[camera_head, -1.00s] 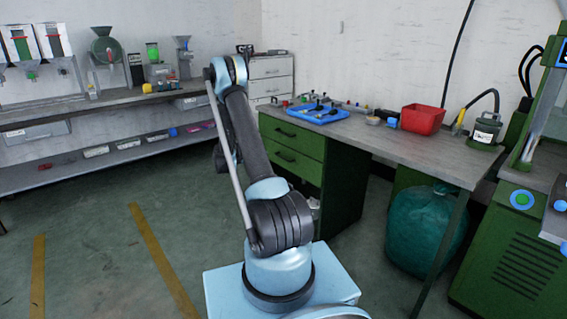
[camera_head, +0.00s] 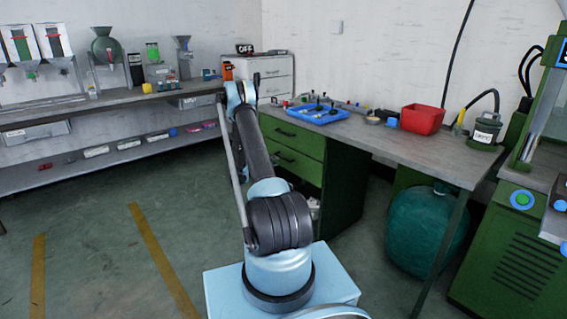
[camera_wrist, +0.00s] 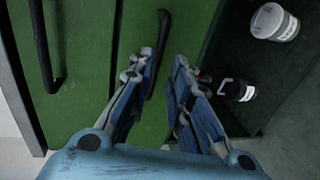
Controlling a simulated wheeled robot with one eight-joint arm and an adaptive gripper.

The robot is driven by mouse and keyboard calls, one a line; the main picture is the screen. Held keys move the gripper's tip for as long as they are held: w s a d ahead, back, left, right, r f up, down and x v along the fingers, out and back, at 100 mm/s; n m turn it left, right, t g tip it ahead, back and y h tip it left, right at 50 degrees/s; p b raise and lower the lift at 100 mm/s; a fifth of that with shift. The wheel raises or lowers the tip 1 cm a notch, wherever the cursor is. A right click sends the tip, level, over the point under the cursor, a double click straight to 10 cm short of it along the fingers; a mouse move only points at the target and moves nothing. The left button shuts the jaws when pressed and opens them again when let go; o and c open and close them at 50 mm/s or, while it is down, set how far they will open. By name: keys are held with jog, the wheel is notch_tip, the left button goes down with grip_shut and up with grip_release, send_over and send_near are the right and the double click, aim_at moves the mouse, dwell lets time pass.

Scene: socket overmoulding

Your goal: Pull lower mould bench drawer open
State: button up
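The green mould bench drawers show at the bench's left end in the head view, the upper drawer (camera_head: 291,136) and the lower drawer (camera_head: 293,161), both looking closed. In the wrist view the lower drawer's dark bar handle (camera_wrist: 159,45) runs steeply down the picture, its near end between my finger pads. The upper drawer's handle (camera_wrist: 48,55) is at the left. My gripper (camera_wrist: 158,66) is open, with one finger on each side of the lower handle and visible gaps; I cannot tell whether either finger touches it. In the head view my gripper is hidden behind my arm.
The bench top (camera_head: 365,135) carries a blue tray (camera_head: 318,115) and a red bin (camera_head: 422,119). Floor to the left is clear.

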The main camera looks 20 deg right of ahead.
aim_at(284, 159)
jog(key=x, duration=0.9)
grip_shut()
